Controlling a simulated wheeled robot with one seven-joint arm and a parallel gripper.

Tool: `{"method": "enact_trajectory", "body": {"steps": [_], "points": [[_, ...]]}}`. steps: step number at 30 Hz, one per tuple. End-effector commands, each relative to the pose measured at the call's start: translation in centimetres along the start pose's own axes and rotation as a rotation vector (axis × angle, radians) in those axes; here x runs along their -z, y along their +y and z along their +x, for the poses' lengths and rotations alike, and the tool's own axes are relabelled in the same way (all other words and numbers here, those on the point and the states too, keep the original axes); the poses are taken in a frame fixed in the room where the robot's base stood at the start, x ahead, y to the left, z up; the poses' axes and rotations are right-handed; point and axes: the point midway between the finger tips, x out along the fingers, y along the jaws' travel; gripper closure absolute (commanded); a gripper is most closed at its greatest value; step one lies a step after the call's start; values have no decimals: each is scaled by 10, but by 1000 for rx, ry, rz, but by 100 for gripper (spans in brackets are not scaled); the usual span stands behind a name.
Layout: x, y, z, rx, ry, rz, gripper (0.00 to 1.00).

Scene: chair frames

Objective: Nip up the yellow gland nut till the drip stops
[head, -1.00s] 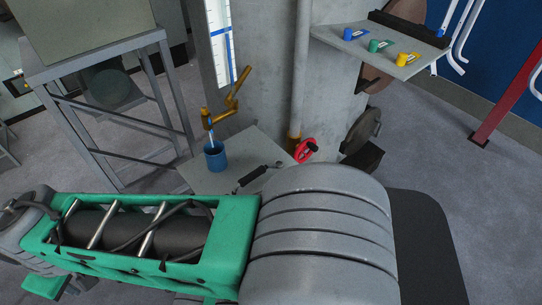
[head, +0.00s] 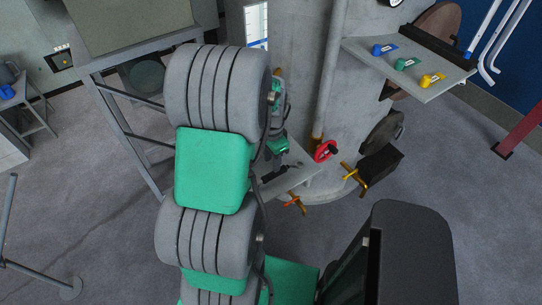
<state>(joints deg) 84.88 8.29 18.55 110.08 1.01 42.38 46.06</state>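The pipe beside the concrete column has a yellow-brown collar (head: 317,141) at its foot, next to a red handwheel (head: 326,150). A yellow T-shaped handle (head: 354,176) is right of the wheel, and an orange-handled piece (head: 295,203) is lower left. I cannot tell which yellow part is the gland nut. My arm stands across the view, and its far end (head: 278,146) shows in part above the small bench, left of the wheel. Its fingers cannot be made out. The brass tap and blue cup are hidden behind my arm, so no drip shows.
A shelf (head: 417,87) at the upper right holds a blue (head: 381,49), a green (head: 405,64) and a yellow (head: 431,79) labelled piece. A metal stand (head: 113,112) is at left. The left floor is largely clear.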

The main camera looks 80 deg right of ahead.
Motion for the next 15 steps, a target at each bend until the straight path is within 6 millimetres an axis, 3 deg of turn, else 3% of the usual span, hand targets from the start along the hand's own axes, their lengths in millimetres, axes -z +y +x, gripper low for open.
{"method": "enact_trajectory", "body": {"steps": [15], "points": [[-1, 0, 80, -1, -1, -4, 65]]}}
